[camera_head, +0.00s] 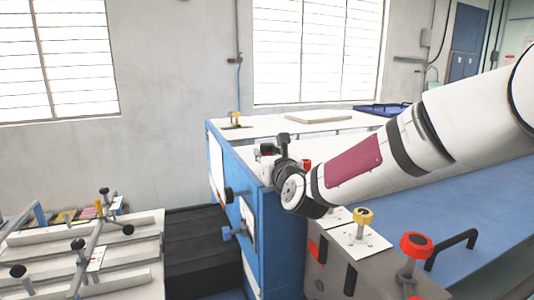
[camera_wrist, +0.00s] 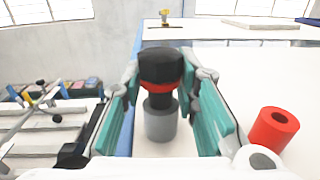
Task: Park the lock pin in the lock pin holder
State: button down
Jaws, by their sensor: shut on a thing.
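My gripper (camera_wrist: 162,88) shows in the wrist view, with a teal pad on each side of the lock pin's black knob (camera_wrist: 160,66). It is shut on the pin. A red band circles the knob's lower part, and a short dark stem runs down from it. Below the stem is a grey cylinder (camera_wrist: 160,122), upright and in line with the pin; I cannot tell whether the stem is inside it or just above it. A red cylinder (camera_wrist: 273,128) with a round hole in its top stands to the right. In the head view, my wrist hides most of the gripper.
The white tabletop (camera_head: 340,126) of a blue cabinet (camera_head: 283,235) carries a small yellow-topped fitting (camera_head: 235,118) and a flat pale plate (camera_head: 318,118). Yellow (camera_head: 363,217) and red (camera_head: 416,244) knobs stand in front. A rack with rods (camera_head: 90,240) is at left.

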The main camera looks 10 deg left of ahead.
jog(key=c, duration=1.2)
grip_release()
jog(key=v, duration=1.2)
